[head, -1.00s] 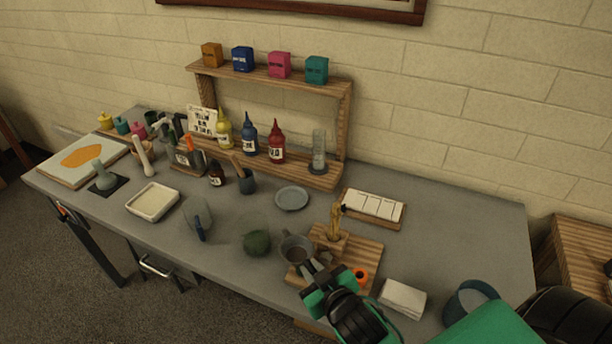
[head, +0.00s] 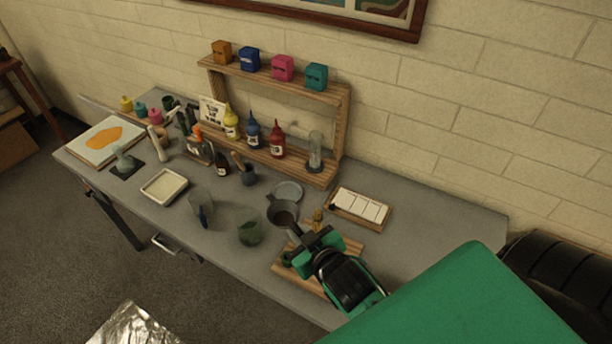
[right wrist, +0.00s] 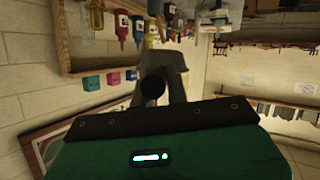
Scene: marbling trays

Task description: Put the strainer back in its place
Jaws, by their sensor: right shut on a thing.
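The strainer (head: 282,213) is a small dark grey cup. In the head view it is held at the tips of my right gripper (head: 298,238), in front of a round grey plate (head: 288,190) and beyond the wooden board (head: 287,272). The right gripper is shut on the strainer's handle, which the jaws mostly hide. In the right wrist view a grey tapered shape (right wrist: 172,68) with a dark round end stands just past the gripper body; I cannot tell its parts. My arm and gripper cover much of the board. My left gripper is out of view.
A clear beaker with green content (head: 250,232) and one with a blue item (head: 200,208) stand left of the board. A white card tray (head: 359,207) lies to its right. A wooden rack (head: 340,125) with bottles stands behind. The table's right part is bare.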

